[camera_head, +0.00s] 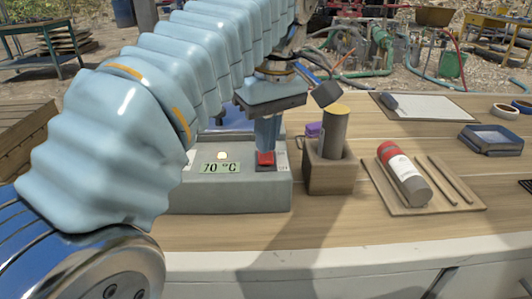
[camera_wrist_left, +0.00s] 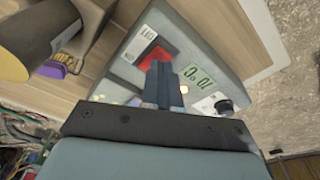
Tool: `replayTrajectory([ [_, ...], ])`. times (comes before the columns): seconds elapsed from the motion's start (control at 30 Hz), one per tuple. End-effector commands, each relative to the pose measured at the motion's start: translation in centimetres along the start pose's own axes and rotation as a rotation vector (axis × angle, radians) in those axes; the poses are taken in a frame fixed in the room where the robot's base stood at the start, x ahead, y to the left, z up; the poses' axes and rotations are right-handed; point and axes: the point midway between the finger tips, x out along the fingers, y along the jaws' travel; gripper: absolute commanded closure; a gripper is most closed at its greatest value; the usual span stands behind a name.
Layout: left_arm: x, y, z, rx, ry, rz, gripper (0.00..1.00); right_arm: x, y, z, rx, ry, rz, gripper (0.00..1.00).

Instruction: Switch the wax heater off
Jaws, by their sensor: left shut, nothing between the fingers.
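The wax heater (camera_head: 230,193) is a grey box on the wooden table, with a display reading 70 °C (camera_head: 220,168) and a red switch (camera_head: 265,158). My left gripper (camera_head: 266,148) is shut and empty, pointing down at the red switch; its fingertips look at or just above it, and I cannot tell whether they touch. In the left wrist view the gripper (camera_wrist_left: 160,70) lies over the heater panel, beside the red switch (camera_wrist_left: 151,57), which has an OFF label near it. A black knob (camera_wrist_left: 224,106) also shows there. My right gripper is not in view.
A wooden block holder (camera_head: 330,175) with a cylinder stands right of the heater. Further right, a wooden tray (camera_head: 380,185) holds a red and white cylinder (camera_head: 400,170) and sticks. A clipboard (camera_head: 425,106) and blue tray (camera_head: 490,139) lie behind. The table front is clear.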

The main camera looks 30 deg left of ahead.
Motion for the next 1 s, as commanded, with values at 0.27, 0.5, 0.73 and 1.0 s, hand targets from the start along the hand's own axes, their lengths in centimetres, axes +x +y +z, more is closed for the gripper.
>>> replayTrajectory([
  [0.27,0.1,0.0,0.0,0.0,0.0,0.0,1.0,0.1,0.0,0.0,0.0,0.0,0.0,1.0],
  [0.5,0.5,0.0,0.1,0.0,0.0,0.0,1.0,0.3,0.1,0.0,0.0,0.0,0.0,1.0],
  [0.73,0.8,0.0,0.1,0.0,0.0,0.0,1.0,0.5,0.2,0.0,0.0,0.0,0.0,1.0],
  [1.0,1.2,0.0,0.2,0.0,0.0,0.0,1.0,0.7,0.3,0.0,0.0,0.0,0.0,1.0],
])
